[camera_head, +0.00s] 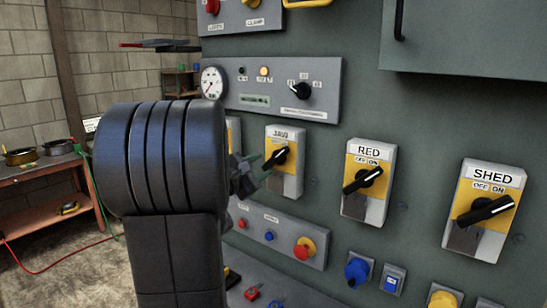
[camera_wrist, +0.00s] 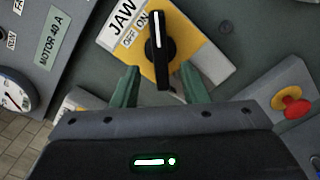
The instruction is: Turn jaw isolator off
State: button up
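The jaw isolator (camera_head: 285,188) is a grey and yellow switch box with a black knob. In the wrist view, its knob (camera_wrist: 160,50) stands upright in the picture, its white mark at the upper end, on the ON side of the tilted label. My gripper (camera_wrist: 160,78) is open. Its two green fingers are on either side of the knob's lower end, with a gap visible on each side; contact does not show. In the head view, my gripper (camera_head: 262,171) is close to the knob from the left, partly hidden by my dark wrist.
The RED isolator (camera_head: 365,205) and SHED isolator (camera_head: 477,235) are to the right, with knobs toward ON. A red emergency button (camera_head: 304,248) is below, and a gauge (camera_head: 212,82) is upper left. A workbench (camera_head: 45,175) stands left beside open floor.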

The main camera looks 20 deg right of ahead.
aim_at(272, 160)
jog(key=p+x, duration=0.1)
jog(key=x, duration=0.5)
jog(key=shift+w+d, duration=0.2)
jog(key=shift+d, duration=0.05)
grip_shut()
